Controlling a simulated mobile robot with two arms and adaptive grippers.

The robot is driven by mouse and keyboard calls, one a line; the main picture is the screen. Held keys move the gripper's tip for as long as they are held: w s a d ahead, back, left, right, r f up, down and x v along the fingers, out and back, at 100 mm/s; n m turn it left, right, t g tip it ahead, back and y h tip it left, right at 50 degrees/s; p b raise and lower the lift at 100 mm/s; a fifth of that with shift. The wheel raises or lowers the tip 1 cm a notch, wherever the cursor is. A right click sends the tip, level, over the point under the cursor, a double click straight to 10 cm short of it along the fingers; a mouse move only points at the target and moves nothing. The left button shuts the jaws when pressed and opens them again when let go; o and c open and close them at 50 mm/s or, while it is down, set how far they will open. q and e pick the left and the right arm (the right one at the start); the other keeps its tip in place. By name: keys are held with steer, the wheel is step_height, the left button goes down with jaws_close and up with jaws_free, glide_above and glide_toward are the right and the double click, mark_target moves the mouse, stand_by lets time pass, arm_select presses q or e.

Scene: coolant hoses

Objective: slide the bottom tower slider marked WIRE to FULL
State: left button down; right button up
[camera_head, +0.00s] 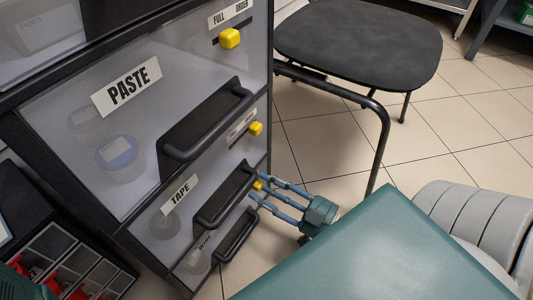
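The drawer tower stands at the left of the head view. Its bottom drawer carries a small, steeply tilted label (202,243), too small to read surely, and a black handle (236,236). The bottom yellow slider knob (258,185) shows at the tower's right edge, partly hidden by my fingers. My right gripper (258,187) reaches in from the right, its blue fingers spread, with the knob between the tips. I cannot tell whether they touch it. The slider's track and its FULL and ORDER marks are hidden. My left gripper is not in view.
Above are the TAPE drawer (179,194) with its slider knob (256,128) and the PASTE drawer (60,130) with its knob (229,38). Black handles stick out. A dark chair (358,45) stands behind at the right. Bins with red items (55,286) are at lower left.

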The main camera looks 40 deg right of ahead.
jaws_close()
steer(key=shift+a+r, duration=0.1)
steer(key=shift+r, duration=0.05)
steer(key=a+p, duration=0.1)
steer(key=s+a+p, duration=0.1)
steer(key=p, duration=0.1)
steer(key=a+p, duration=0.2)
steer(key=shift+s+r, duration=0.2)
steer(key=shift+s, duration=0.1)
steer(key=shift+s+a+f, duration=0.2)
steer(key=shift+a, duration=0.2)
